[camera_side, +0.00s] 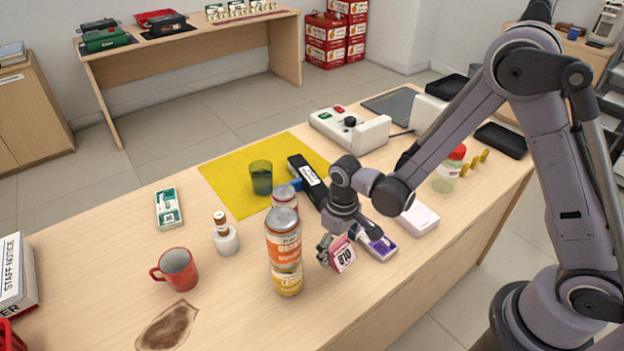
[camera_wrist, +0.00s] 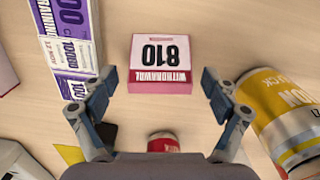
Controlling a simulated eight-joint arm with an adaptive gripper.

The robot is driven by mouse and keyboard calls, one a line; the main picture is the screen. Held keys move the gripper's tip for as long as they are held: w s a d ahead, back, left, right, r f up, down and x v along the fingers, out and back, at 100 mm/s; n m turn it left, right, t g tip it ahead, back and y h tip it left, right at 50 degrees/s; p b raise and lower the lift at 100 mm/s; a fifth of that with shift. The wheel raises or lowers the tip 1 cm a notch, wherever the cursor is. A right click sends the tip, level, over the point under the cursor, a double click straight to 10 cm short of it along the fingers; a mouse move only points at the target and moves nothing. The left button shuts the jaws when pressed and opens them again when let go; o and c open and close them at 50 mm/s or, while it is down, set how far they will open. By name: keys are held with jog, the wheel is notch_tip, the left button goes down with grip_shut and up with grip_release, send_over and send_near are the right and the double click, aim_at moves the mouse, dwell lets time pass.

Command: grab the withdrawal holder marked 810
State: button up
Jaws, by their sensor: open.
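The withdrawal holder marked 810 (camera_side: 343,254) is a small pink block with a white label, on the counter right of the stacked cans. In the wrist view the holder (camera_wrist: 160,64) sits ahead of my fingertips, its label upside down, reading 810 and WITHDRAWAL. My gripper (camera_side: 340,233) is close to the holder in the side view, partly in front of it. In the wrist view my gripper (camera_wrist: 160,92) is open, with one finger to each side of the holder's near edge and a gap on both sides. Nothing is held.
Stacked orange and yellow cans (camera_side: 285,250) stand close on the left; the yellow can (camera_wrist: 280,115) is near a finger in the wrist view. A purple-and-white pack (camera_side: 377,243) lies just right of the holder. A red mug (camera_side: 177,269) and white bottle (camera_side: 225,238) stand further left.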

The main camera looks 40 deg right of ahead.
jog(key=c, duration=1.2)
jog(key=shift+r, duration=0.1)
jog(key=shift+c, duration=0.2)
